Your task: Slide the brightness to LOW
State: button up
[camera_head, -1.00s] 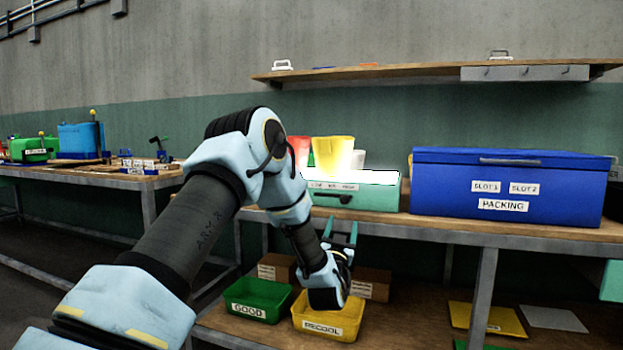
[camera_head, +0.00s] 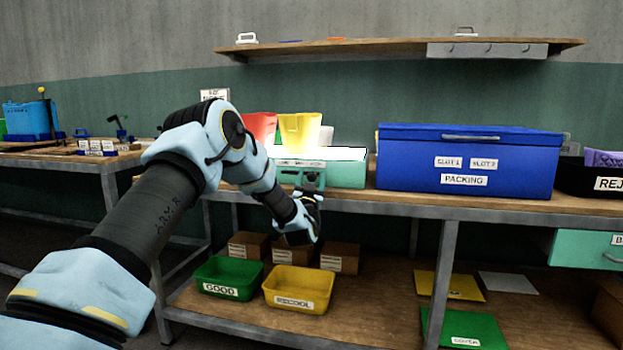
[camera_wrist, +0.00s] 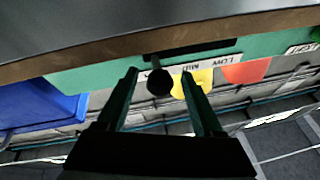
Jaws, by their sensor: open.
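The teal light box (camera_head: 346,175) with a glowing white top stands on the bench in the head view. In the wrist view its teal front (camera_wrist: 110,68) appears upside down, with a dark slot (camera_wrist: 205,50) and LOW (camera_wrist: 214,60) and MID (camera_wrist: 180,69) labels. A round black slider knob (camera_wrist: 160,83) sticks out near the slot's left end in that view, away from LOW. My gripper (camera_wrist: 160,78) is open, with one finger on each side of the knob and gaps visible. In the head view my gripper (camera_head: 310,180) is before the box and hides the knob.
A blue PACKING box (camera_head: 465,155) is close on the right. Green GOOD (camera_head: 228,278) and yellow RECOOL (camera_head: 298,290) trays sit on the lower shelf.

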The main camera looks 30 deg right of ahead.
jog(key=shift+c, duration=0.3)
grip_shut()
dwell(0.3)
dwell(0.8)
